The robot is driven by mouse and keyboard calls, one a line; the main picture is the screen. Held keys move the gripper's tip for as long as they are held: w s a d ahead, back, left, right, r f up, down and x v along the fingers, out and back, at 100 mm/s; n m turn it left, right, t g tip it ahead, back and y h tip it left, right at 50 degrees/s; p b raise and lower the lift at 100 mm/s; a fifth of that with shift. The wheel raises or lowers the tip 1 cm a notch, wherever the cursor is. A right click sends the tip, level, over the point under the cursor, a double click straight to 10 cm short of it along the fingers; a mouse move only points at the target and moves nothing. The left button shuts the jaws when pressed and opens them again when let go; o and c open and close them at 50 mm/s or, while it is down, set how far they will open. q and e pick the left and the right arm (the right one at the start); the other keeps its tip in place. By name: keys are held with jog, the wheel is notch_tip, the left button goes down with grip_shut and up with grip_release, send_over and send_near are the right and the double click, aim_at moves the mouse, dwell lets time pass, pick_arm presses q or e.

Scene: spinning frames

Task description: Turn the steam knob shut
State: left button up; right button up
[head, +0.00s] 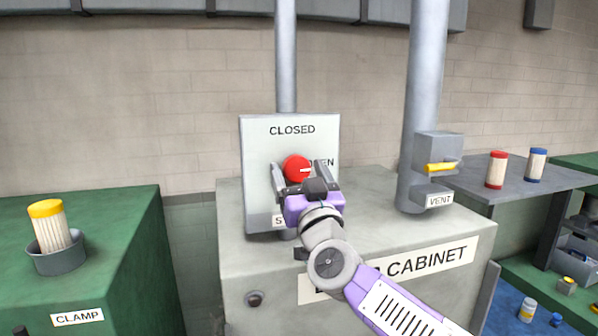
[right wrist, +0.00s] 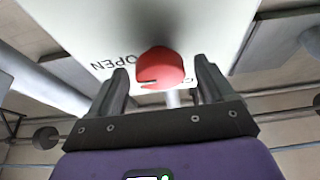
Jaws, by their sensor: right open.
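The steam knob (head: 296,168) is round and red, set on a pale upright panel (head: 262,150) marked CLOSED at the top and OPEN at the right. Its white pointer mark points right, toward OPEN. My right gripper (head: 301,176) is open in front of the panel, one finger to each side of the knob and partly covering the panel's lower label. In the right wrist view the knob (right wrist: 160,66) shows between the two open fingers (right wrist: 161,78), with a gap on each side. I cannot tell how deep the fingers reach. My left gripper is not in view.
The panel stands on a grey cabinet (head: 240,270). A vent box with a yellow handle (head: 440,168) is on the pipe at right. A green bench (head: 110,260) with a yellow-capped spool in a cup (head: 58,262) is at left. Red and blue spools stand on the grey table (head: 520,175).

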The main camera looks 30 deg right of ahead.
jog(key=shift+w+f, duration=0.1)
jog(key=c, duration=1)
